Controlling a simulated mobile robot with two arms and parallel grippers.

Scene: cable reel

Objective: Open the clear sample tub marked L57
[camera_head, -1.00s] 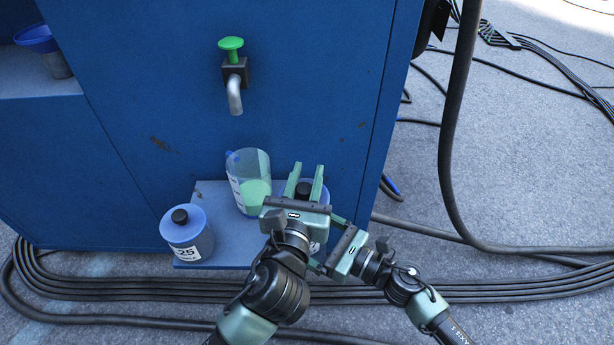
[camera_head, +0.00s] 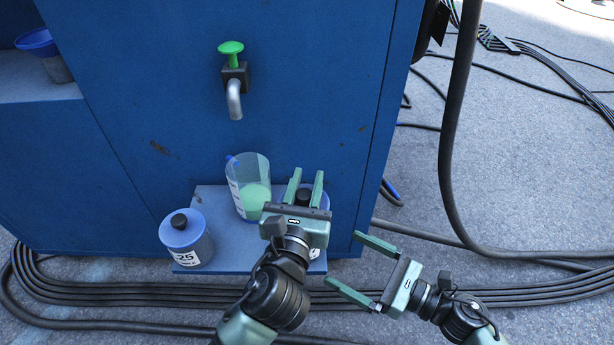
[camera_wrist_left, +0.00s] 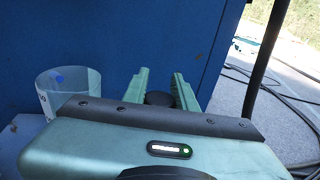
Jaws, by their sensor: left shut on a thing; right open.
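A sample tub with a blue lid (camera_head: 325,200) stands at the right end of the low blue shelf, mostly hidden behind my left gripper. A bit of its white label (camera_head: 314,253) shows, but I cannot read any mark. My left gripper (camera_head: 305,186) is shut on the lid's black knob, which also shows between the fingers in the left wrist view (camera_wrist_left: 159,98). I cannot tell whether the lid is seated or raised. My right gripper (camera_head: 342,262) is open and empty, in front of the shelf to the right of the tub, apart from it.
The blue shelf (camera_head: 215,262) also holds a lidded tub (camera_head: 187,240) marked 25 and a clear jug (camera_head: 249,180) with green liquid. Above is a tap (camera_head: 234,85) with a green handle. Black cables (camera_head: 110,300) run along the floor; open floor lies right.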

